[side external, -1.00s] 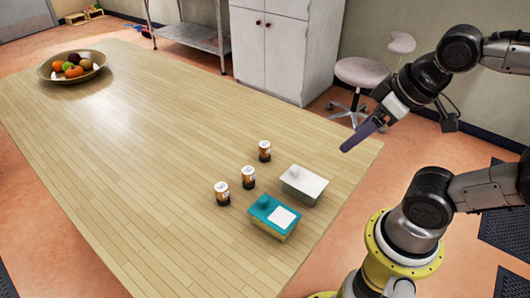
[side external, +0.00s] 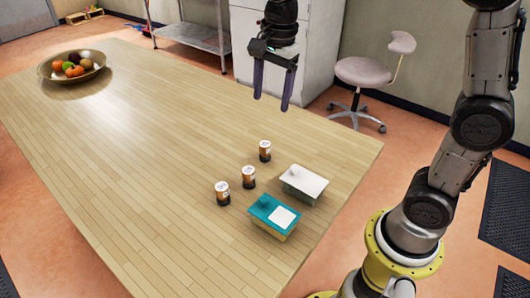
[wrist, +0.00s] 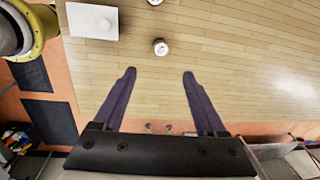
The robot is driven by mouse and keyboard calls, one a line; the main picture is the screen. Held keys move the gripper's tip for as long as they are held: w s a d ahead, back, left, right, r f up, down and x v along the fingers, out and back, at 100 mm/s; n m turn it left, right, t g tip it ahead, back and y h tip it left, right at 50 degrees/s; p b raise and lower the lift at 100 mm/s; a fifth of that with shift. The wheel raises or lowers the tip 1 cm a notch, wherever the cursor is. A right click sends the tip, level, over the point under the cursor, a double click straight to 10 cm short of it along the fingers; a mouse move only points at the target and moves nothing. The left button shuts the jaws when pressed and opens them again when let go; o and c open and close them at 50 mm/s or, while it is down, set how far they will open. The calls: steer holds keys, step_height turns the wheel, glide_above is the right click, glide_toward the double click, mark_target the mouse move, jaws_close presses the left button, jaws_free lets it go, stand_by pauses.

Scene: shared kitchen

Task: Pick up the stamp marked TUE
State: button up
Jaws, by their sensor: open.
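Three small round stamps with white tops, orange bands and dark bases stand upright on the wooden table (side external: 150,150): the far stamp (side external: 265,151), the middle stamp (side external: 248,177) and the near stamp (side external: 222,194). Their markings are too small to read, so I cannot tell which is TUE. My gripper (side external: 271,103) is open and empty, pointing down, above and beyond the far stamp in the side view. In the wrist view one stamp (wrist: 160,47) lies ahead of my open gripper (wrist: 159,73), and another stamp (wrist: 155,2) is cut off at the top edge.
A teal-lidded box (side external: 273,217) and a white-lidded box (side external: 303,185) stand right of the stamps, near the table edge. A fruit bowl (side external: 72,67) sits at the far left. The table between is clear. A stool (side external: 363,73) stands beyond the table.

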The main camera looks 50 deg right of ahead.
mark_target(265, 144)
steer(key=shift+g, duration=0.5)
steer(key=f, duration=0.3)
steer(key=w+f, duration=0.1)
steer(key=f, duration=0.7)
steer(key=shift+w+a+f, duration=0.1)
steer(key=shift+w+f, duration=0.3)
steer(key=shift+f, duration=2.6)
jaws_close()
